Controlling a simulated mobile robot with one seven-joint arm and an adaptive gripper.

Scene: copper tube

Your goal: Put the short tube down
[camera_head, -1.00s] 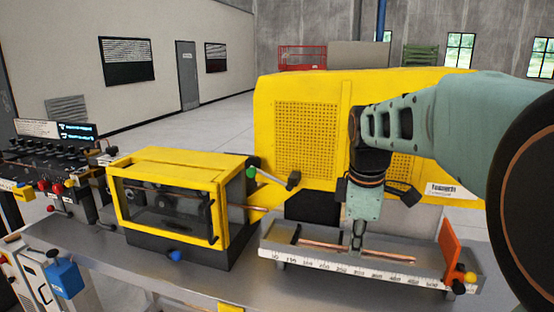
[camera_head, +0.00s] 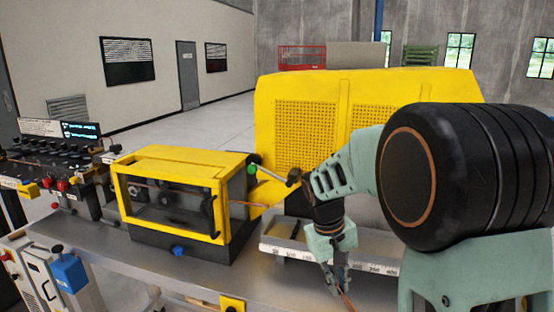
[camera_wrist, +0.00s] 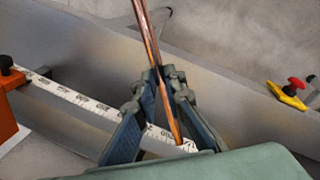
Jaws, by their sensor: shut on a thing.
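My gripper (camera_head: 338,283) is shut on a short copper tube (camera_head: 348,302) at the front edge of the workbench in the head view. In the wrist view the copper tube (camera_wrist: 149,42) runs between the two fingers of my gripper (camera_wrist: 165,92) and extends past them toward the top. Its far end leaves that picture. I cannot tell whether the tube touches any surface.
The measuring trough with its ruler (camera_head: 285,248) lies behind my gripper, partly hidden by my arm; the ruler (camera_wrist: 75,96) also shows in the wrist view. An orange stop (camera_wrist: 8,112) stands at its end. A yellow-framed machine (camera_head: 170,195) stands left on the bench (camera_head: 200,275).

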